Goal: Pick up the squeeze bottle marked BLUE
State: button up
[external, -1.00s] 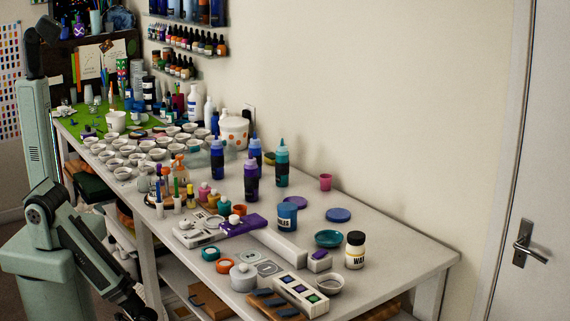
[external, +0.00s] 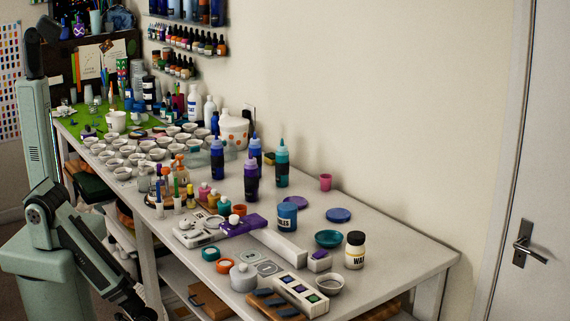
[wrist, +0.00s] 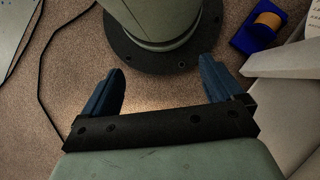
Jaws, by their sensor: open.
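Several squeeze bottles stand upright in a group near the middle of the table in the external view. One is blue (external: 217,161), one behind it is dark blue (external: 255,155), one in front is purple (external: 251,183), and one at the right is teal (external: 282,168). Their labels are too small to read, so I cannot tell which is marked BLUE. My gripper (wrist: 160,88) is open and empty in the wrist view, its two blue fingers wide apart above the brown floor. It is well away from the bottles, which do not show in the wrist view.
White cups (external: 158,154) crowd the table left of the bottles. In front are small paint bottles (external: 203,190), a purple box (external: 243,224) and a long white block (external: 278,246). A blue tin (external: 287,217) and a wax jar (external: 355,250) stand to the right. The table's right end is clearer.

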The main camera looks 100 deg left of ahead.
jog(key=shift+c, duration=0.8)
